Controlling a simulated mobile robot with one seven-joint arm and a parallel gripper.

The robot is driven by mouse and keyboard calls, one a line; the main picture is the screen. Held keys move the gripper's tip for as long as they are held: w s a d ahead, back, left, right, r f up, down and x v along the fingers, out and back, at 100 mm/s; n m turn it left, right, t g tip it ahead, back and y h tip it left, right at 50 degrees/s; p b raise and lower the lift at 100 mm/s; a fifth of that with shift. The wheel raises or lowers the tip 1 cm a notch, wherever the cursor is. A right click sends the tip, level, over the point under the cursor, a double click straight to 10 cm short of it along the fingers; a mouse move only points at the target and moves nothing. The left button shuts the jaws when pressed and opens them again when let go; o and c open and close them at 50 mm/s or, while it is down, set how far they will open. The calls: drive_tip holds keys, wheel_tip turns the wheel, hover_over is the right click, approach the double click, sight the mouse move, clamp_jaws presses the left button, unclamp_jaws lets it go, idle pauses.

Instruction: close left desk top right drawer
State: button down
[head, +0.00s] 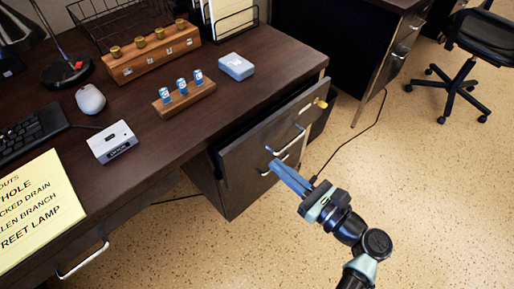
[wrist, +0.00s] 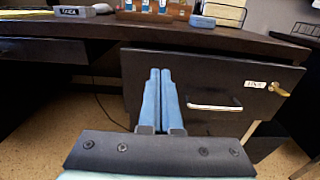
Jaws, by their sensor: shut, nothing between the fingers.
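The left desk's top right drawer (head: 262,132) stands pulled out a little, its dark front beyond the desk's edge. Its front (wrist: 190,78) fills the middle and right of the wrist view, with a silver bar handle (wrist: 215,105), a white label (wrist: 255,84) and a brass key (wrist: 278,89) in the lock. My gripper (head: 273,165) is shut and empty, its blue fingers pointing at the drawer front. In the wrist view the fingers (wrist: 160,72) lie left of the handle. Whether they touch the front I cannot tell.
The left desk top (head: 250,85) holds a wooden block with blue-and-white cylinders (head: 184,97), a blue box (head: 236,66) and a grey device (head: 113,141). Another desk (head: 330,30) and an office chair (head: 465,85) stand beyond.

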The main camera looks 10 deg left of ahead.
sight(247, 139)
drive_tip(key=b+x, duration=0.1)
drive_tip(key=x, duration=0.6)
drive_tip(key=shift+w+a+b, duration=0.2)
drive_tip(key=shift+b, duration=0.2)
drive_tip(key=p+x, duration=0.1)
drive_tip(key=x, duration=0.4)
drive_tip(key=shift+a, duration=0.1)
drive_tip(key=shift+r, duration=0.15)
drive_tip(key=shift+a, duration=0.1)
